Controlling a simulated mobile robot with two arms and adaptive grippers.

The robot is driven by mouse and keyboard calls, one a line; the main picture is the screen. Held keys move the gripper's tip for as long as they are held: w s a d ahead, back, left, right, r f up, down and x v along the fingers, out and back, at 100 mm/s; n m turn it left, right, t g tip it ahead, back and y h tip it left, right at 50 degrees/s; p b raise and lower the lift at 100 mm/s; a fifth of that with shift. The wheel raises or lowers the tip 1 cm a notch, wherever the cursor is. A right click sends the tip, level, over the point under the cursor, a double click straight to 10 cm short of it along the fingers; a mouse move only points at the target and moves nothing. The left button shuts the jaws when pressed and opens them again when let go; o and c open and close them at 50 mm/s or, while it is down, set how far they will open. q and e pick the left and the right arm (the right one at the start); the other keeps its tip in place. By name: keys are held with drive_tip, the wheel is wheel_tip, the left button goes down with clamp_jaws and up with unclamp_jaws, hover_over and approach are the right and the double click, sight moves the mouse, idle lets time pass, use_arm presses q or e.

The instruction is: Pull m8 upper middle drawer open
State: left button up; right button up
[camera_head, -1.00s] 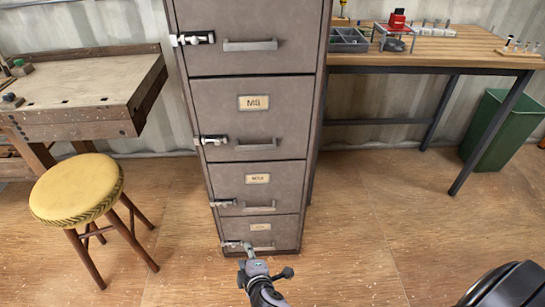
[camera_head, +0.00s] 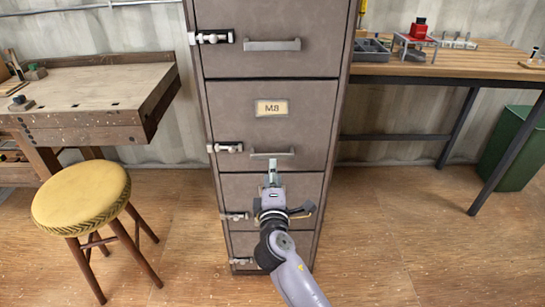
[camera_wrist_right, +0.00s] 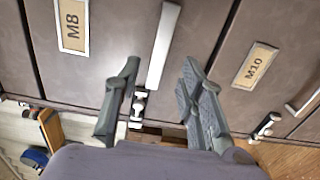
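The M8 drawer (camera_head: 262,125) is the second one down in the grey cabinet, with a label reading M8 (camera_head: 272,107). Its front looks flush with the cabinet, so it appears shut. Its bar handle (camera_head: 282,154) is low on the front and shows as a pale bar in the right wrist view (camera_wrist_right: 163,45). My right gripper (camera_head: 272,170) is just below and in front of this handle in the head view. In the wrist view its two fingers (camera_wrist_right: 160,70) are apart, with the handle ahead between them; contact is not visible. My left gripper is not in view.
Latches such as this one (camera_head: 228,147) sit along the cabinet's left side. The M10 label (camera_wrist_right: 255,66) marks the drawer below. A yellow stool (camera_head: 80,198) and wooden bench (camera_head: 90,95) stand left, a table (camera_head: 460,60) right. Floor in front is partly clear.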

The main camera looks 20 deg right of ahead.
sight(272, 157)
drive_tip(key=x, duration=0.6)
drive_tip(key=shift+w+f, duration=0.1)
drive_tip(key=shift+w, duration=0.15)
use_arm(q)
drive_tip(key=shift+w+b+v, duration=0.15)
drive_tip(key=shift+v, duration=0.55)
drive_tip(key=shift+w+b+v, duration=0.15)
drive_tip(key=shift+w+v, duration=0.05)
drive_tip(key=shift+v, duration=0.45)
use_arm(e)
drive_tip(key=shift+x, duration=0.75)
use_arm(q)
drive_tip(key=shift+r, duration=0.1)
use_arm(e)
drive_tip(key=shift+c, duration=0.2)
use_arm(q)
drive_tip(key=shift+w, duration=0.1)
use_arm(e)
clamp_jaws()
